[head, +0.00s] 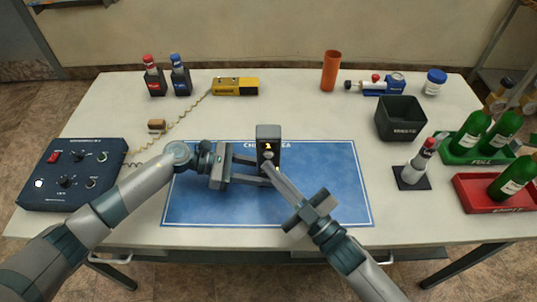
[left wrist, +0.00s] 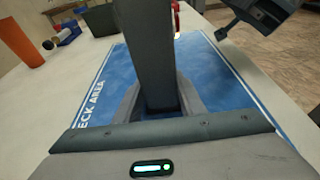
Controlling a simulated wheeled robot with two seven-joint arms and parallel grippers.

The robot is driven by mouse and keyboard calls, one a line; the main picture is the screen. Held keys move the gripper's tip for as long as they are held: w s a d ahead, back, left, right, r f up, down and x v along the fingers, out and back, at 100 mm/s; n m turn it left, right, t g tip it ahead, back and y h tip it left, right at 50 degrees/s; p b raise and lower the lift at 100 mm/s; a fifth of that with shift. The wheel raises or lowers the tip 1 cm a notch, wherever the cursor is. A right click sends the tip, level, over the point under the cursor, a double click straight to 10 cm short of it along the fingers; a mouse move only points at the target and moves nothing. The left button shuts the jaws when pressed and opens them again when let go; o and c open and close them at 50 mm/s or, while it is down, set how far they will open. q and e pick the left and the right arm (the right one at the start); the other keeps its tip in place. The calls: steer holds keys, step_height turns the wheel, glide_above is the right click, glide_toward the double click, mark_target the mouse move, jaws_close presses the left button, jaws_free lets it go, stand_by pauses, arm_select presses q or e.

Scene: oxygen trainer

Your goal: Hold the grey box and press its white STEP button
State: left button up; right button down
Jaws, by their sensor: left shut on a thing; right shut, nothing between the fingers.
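The grey box (head: 268,134) is upright above the blue mat, with a small lit display and a round light button (head: 268,155) on its front. My left gripper (head: 264,172) is shut on the box's lower part from the left. In the left wrist view the box (left wrist: 144,55) stands between the fingers (left wrist: 155,100). My right gripper (head: 268,166) is shut and empty, its tips at the box's front just below the button. I cannot tell whether the tips touch it. No lettering on the button is readable.
The blue mat (head: 320,195) is otherwise clear. A dark control panel (head: 72,172) is at the left and a yellow device (head: 235,86) at the back. A black bin (head: 401,120), a green tray (head: 462,156) and a red tray (head: 470,190) with bottles stand at the right.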

steer(key=shift+s, duration=0.1)
steer(key=shift+s, duration=2.45)
arm_select(q)
steer(key=o, duration=0.9)
steer(key=shift+a, duration=0.1)
steer(key=v, duration=1.1)
steer(key=shift+a, duration=0.2)
steer(key=shift+a+r, duration=0.15)
steer(key=shift+a, duration=0.05)
